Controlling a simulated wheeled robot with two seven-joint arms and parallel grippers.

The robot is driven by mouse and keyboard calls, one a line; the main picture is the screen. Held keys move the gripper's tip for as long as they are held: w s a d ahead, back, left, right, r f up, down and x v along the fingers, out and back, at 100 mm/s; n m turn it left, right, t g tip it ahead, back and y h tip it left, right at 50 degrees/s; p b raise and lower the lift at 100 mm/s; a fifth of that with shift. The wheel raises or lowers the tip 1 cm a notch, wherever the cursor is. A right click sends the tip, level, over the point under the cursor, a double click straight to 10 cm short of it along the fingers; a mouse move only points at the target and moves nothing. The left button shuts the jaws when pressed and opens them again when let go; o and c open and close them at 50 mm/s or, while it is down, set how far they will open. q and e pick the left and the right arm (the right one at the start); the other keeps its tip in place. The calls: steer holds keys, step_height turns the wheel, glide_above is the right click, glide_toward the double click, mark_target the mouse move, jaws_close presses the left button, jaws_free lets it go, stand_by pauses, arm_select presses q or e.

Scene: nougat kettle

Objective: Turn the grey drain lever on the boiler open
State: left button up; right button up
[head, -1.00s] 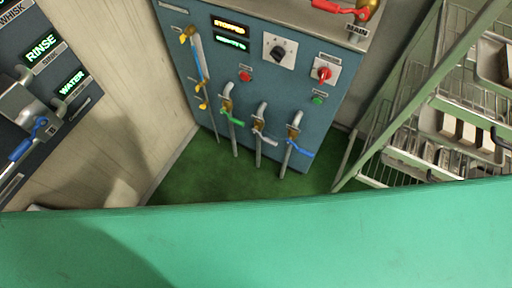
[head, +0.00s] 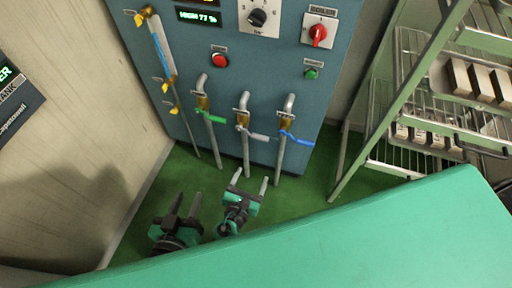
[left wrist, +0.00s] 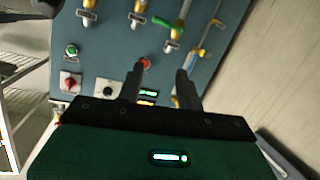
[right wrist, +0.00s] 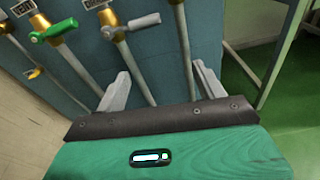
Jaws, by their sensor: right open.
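The boiler (head: 190,60) has a blue-grey front with three drain pipes. The grey drain lever (head: 257,136) is on the middle pipe and points to the right, roughly level. It also shows in the right wrist view (right wrist: 142,21), beyond the fingers. My right gripper (head: 250,181) is open and empty, below the grey lever and apart from it. My left gripper (head: 184,205) is left of the right one, its fingers apart and empty. In the left wrist view its fingers (left wrist: 159,78) point at the boiler front.
A green lever (head: 210,117) is left of the grey one and a blue lever (head: 297,139) right of it. A sight glass with yellow taps (head: 165,87) stands at the boiler's left. A wire rack (head: 420,110) stands at the right, a pale wall (head: 80,130) at the left.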

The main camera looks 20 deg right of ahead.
mark_target(259, 139)
steer(key=shift+n+t+h, duration=0.3)
steer(key=shift+n+t, duration=0.3)
steer(key=shift+t, duration=0.2)
steer(key=r+x, duration=0.1)
steer(key=x, duration=0.3)
steer(key=a+b+x, duration=0.1)
steer(key=x, duration=0.3)
steer(key=w+r+b+x, duration=0.1)
steer(key=x, duration=0.3)
steer(key=shift+w+r, duration=0.15)
steer(key=shift+r, duration=0.15)
arm_select(q)
step_height(259, 139, up, 11)
steer(key=w+a+t, duration=0.2)
steer(key=t, duration=0.4)
steer(key=shift+w+h, duration=0.25)
steer(key=shift+h, duration=0.15)
arm_select(e)
steer(key=shift+w+d, duration=0.15)
steer(key=shift+w, duration=0.2)
arm_select(q)
steer(key=shift+a+r, duration=0.1)
